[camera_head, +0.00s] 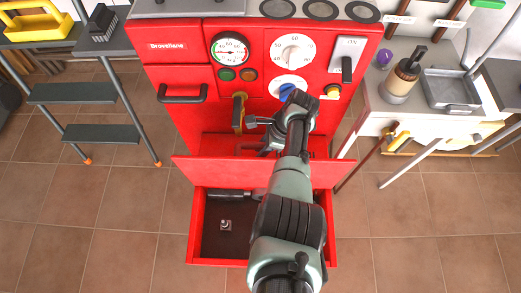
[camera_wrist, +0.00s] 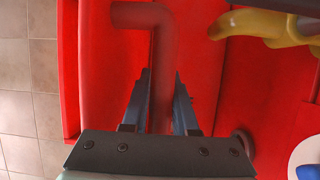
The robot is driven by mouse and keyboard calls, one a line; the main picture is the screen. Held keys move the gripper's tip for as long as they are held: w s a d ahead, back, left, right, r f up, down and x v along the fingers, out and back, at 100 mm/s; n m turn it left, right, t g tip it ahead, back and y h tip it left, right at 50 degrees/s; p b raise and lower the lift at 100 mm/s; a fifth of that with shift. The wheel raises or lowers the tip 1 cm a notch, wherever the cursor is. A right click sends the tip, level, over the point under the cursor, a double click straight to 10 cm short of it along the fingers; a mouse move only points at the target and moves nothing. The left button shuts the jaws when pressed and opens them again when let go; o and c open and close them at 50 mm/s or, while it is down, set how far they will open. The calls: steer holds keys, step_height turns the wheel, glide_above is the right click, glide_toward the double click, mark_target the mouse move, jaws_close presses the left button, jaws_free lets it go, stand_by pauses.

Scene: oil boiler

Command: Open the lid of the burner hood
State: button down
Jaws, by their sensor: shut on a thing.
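The red boiler (camera_head: 190,50) stands ahead in the head view. Low on its front, a wide red panel (camera_head: 215,172) sticks out, tilted, above an open red box. I cannot tell for sure whether this panel is the burner hood lid. My gripper (camera_head: 262,147) is in front of the boiler, just above the panel. In the wrist view, a dark red bent bar handle (camera_wrist: 160,60) runs between the two fingers of my gripper (camera_wrist: 160,90), which are shut on it. My arm hides part of the panel and the box in the head view.
The open red box (camera_head: 197,225) holds a dark cylinder (camera_head: 228,195) and a small grey piece. A yellow-handled lever (camera_head: 238,112) is close above my gripper and also shows in the wrist view (camera_wrist: 270,25). A step ladder (camera_head: 100,134) stands left, a workbench (camera_head: 385,105) right.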

steer(key=c, duration=1)
jaws_free()
steer(key=shift+o, duration=0.2)
steer(key=p+v, duration=0.5)
steer(key=v, duration=0.8)
